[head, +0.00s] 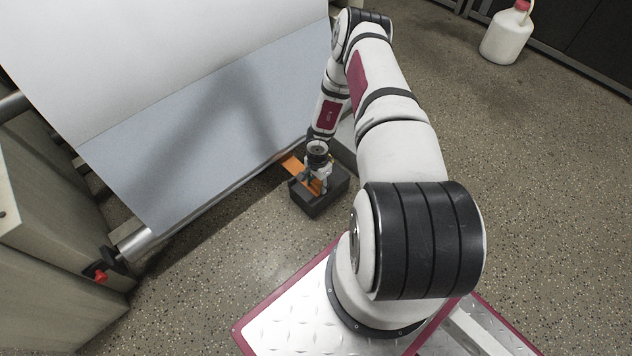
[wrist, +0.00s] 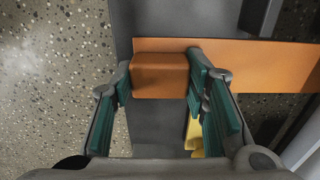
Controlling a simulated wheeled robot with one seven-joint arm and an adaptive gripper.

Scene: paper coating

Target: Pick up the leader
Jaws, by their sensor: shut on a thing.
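The leader appears to be the orange piece (wrist: 160,72), a block with a long flat orange strip (wrist: 262,62) running to the right in the wrist view. In the head view its orange strip (head: 294,166) shows beside my gripper (head: 317,182). My gripper also shows in the wrist view (wrist: 159,78), with its green-padded fingers on either side of the orange block, shut on it. The block is at a dark grey box or stand (head: 318,206); I cannot tell whether it still touches it.
A large roller machine with a pale sheet (head: 190,130) stands on the left, close to my gripper. A small yellow part (wrist: 193,136) shows below the right finger in the wrist view. A white jug (head: 506,38) stands far off at upper right. The speckled floor (head: 540,190) is clear at right.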

